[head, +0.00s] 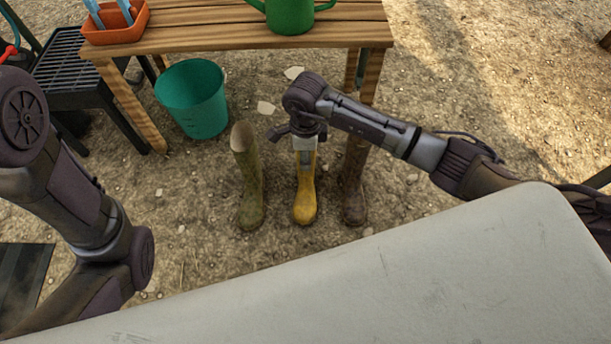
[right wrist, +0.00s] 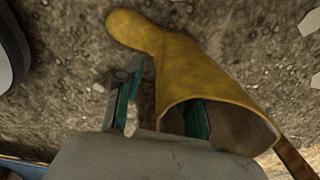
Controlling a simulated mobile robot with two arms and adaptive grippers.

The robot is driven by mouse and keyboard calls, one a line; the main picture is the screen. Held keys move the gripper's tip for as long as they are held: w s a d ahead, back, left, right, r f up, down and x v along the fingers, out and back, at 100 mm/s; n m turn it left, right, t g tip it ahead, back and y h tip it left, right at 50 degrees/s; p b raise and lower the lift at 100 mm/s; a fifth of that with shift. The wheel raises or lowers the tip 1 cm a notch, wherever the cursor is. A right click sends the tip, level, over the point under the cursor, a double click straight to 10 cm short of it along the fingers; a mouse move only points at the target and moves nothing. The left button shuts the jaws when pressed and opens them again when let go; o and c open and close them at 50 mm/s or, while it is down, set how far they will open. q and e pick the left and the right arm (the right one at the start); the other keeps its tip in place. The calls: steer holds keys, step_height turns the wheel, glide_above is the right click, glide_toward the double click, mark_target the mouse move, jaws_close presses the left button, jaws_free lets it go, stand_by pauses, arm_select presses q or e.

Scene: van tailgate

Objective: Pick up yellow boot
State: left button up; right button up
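The yellow boot (head: 305,200) stands upright on the ground, between a green boot (head: 249,180) on its left and a brown boot (head: 354,185) on its right. My right gripper (head: 305,152) points down at the top of its shaft. In the right wrist view the yellow boot (right wrist: 190,75) shows its open top towards the camera. One finger of my right gripper (right wrist: 160,110) is outside the shaft, and the other is inside the opening. A gap shows between the outer finger and the boot wall, so the gripper is open. My left gripper is out of view; only its arm shows.
A wooden table (head: 230,35) stands behind the boots, with a green watering can (head: 290,14) and an orange tray (head: 117,22) on it. A teal bucket (head: 193,100) stands left of the green boot. A black grill-like stand (head: 75,65) is at the left.

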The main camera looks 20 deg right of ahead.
jaws_close()
stand_by(0.3)
